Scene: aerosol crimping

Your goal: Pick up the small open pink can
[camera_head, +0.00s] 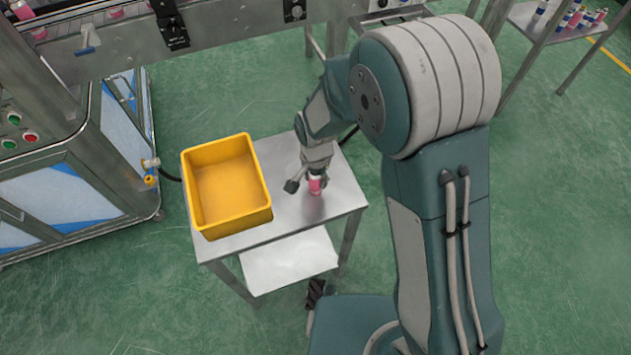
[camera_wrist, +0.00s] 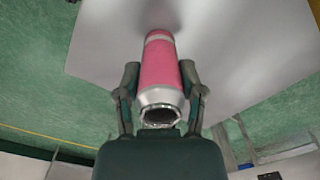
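The small pink can (camera_head: 315,186) is at the right part of a steel table, at the fingers of my gripper (camera_head: 310,183). In the wrist view the can (camera_wrist: 163,65) has a pink body, a silver shoulder and an open top facing the camera. My gripper (camera_wrist: 160,80) has one finger on each side of the can, and both fingers appear to touch its sides. It looks shut on the can. I cannot tell whether the can's base rests on the table or is just above it.
An empty yellow bin (camera_head: 226,185) stands on the left of the steel table (camera_head: 340,195). A conveyor (camera_head: 120,45) runs behind, with a machine (camera_head: 65,190) at the left. A shelf with several cans (camera_head: 575,18) is at the far right. Green floor surrounds the table.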

